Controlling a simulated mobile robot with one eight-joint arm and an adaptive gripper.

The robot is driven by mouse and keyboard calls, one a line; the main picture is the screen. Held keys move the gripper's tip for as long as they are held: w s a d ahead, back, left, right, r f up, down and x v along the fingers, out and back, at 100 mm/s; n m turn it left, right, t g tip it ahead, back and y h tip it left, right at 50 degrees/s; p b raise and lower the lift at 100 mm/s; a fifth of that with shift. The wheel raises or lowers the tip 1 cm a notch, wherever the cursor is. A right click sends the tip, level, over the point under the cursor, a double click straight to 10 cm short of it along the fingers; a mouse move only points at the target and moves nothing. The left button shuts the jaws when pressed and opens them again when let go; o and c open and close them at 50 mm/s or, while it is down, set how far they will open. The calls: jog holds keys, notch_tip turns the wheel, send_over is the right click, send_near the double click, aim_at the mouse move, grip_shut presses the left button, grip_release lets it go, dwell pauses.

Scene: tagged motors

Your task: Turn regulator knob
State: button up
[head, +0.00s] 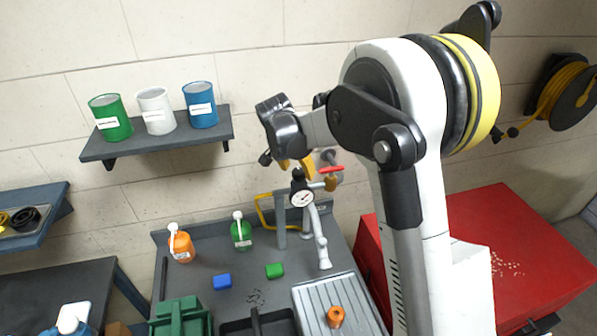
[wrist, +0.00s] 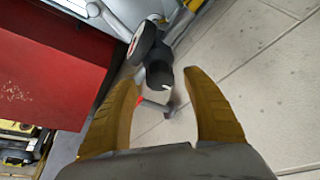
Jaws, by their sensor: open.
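The regulator has a round white-faced gauge (head: 302,198) and a black knob (head: 298,174) above it, over the back of the grey workbench. A red valve lever (head: 331,169) is at its right. My gripper (head: 295,163) is open, its yellow fingers close above the knob, partly hidden by my arm. In the wrist view, the black knob (wrist: 159,74) appears between the spread fingertips of my gripper (wrist: 160,79), with visible space on both sides. The gauge (wrist: 141,44) shows edge-on behind it. I cannot tell whether a finger touches the knob.
The red lever (wrist: 150,103) also lies between the fingers in the wrist view. A yellow bent pipe (head: 264,212) and a grey tap (head: 322,250) stand nearby. A shelf (head: 155,147) with three cans is at left. A red cabinet (head: 520,240) is at right.

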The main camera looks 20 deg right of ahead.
jog(key=shift+x, duration=1)
jog(key=shift+c, duration=0.5)
jog(key=c, duration=1.1)
jog(key=shift+o, duration=0.2)
